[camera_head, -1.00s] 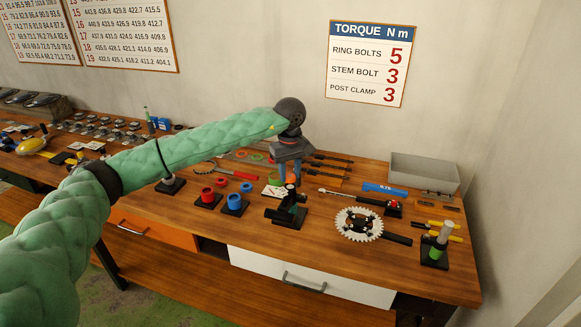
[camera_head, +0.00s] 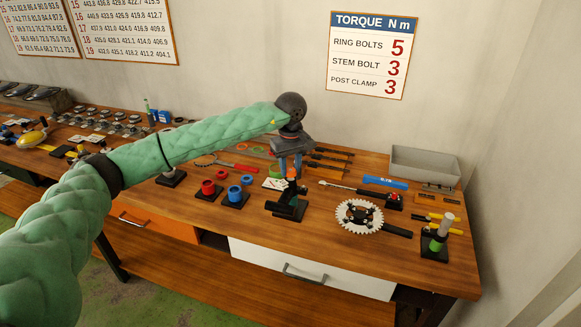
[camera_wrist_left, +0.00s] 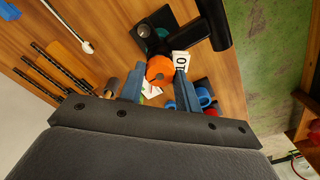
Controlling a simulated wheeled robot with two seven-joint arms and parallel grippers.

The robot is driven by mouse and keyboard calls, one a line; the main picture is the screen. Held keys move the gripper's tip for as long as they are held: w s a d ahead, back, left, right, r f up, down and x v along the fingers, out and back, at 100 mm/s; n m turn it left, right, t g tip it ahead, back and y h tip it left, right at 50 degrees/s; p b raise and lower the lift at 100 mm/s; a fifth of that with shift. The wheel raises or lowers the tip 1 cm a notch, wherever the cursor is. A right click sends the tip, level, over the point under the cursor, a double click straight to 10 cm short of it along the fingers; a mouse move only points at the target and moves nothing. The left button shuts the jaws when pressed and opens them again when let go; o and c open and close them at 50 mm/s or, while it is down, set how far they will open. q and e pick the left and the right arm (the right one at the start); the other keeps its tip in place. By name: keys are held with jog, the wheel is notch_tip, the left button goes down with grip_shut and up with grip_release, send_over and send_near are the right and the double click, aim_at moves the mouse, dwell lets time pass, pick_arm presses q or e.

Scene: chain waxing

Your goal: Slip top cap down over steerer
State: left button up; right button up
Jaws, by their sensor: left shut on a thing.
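My left gripper (camera_head: 291,168) points down above the black stem fixture (camera_head: 288,208) near the middle of the bench. It is shut on an orange round top cap (camera_wrist_left: 159,70), which shows between the blue fingertips (camera_wrist_left: 159,82) in the left wrist view. The cap also shows as a small orange patch (camera_head: 291,173) in the head view. The fixture's black stem (camera_wrist_left: 212,22) and base lie beyond the cap in the wrist view. The steerer's top is not clearly visible, and I cannot tell whether the cap touches it. My right gripper is out of view.
Red (camera_head: 208,189) and blue (camera_head: 235,197) cups on black bases stand left of the fixture. A white card numbered 10 (camera_wrist_left: 181,61) is close by. A chainring (camera_head: 358,219), a green-banded post (camera_head: 437,238) and a grey bin (camera_head: 424,170) are to the right. Bench front is mostly clear.

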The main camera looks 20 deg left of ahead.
pick_arm(q)
jog(key=shift+b, duration=0.35)
dwell(0.5)
jog(key=shift+f+b, duration=0.35)
jog(key=shift+b, duration=0.9)
dwell(1.1)
jog(key=o, duration=1)
jog(key=shift+r, duration=0.1)
